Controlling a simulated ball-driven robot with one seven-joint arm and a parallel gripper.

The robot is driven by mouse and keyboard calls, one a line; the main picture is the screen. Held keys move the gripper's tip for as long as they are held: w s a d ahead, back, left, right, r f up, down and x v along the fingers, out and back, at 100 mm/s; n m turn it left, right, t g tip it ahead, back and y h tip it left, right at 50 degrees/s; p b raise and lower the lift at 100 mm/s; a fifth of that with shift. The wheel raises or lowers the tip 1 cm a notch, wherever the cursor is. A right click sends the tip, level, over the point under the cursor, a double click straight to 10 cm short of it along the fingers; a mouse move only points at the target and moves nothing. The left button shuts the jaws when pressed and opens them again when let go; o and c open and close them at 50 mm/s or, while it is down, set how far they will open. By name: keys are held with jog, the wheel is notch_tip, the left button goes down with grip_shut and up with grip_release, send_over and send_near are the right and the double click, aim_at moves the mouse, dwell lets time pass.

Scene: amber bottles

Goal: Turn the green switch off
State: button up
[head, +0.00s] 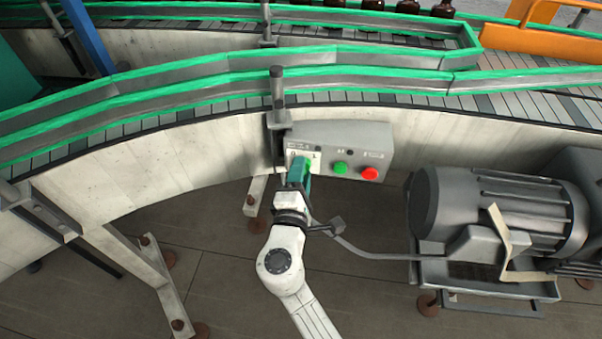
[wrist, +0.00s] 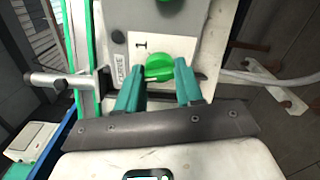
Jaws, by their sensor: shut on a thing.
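The green switch (wrist: 159,73) is a green rotary knob on a white plate of the grey control box (head: 378,143). My gripper (head: 302,165) reaches up to the left part of the box in the head view and largely covers the switch there. In the wrist view, my gripper (wrist: 161,72) has its two teal fingers on either side of the green knob, shut on it. An "I" mark is on the plate above the knob in the wrist view. The knob's exact setting is hard to tell.
A green button (head: 340,168) and a red button (head: 370,174) are right of the switch. A grey motor (head: 500,210) stands at the right. The green-railed conveyor (head: 200,95) curves above the box, with brown bottles (head: 408,6) at the back. A grey cable runs below the box.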

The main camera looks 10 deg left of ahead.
jog(key=n+p, duration=0.1)
jog(key=n, duration=0.4)
jog(key=shift+a+f+n, duration=0.1)
jog(key=shift+n, duration=0.3)
dwell(0.4)
jog(key=o, duration=1)
jog(key=shift+o, duration=0.2)
jog(key=s, duration=1.1)
jog(key=shift+a+b, duration=0.15)
jog(key=shift+b, duration=0.15)
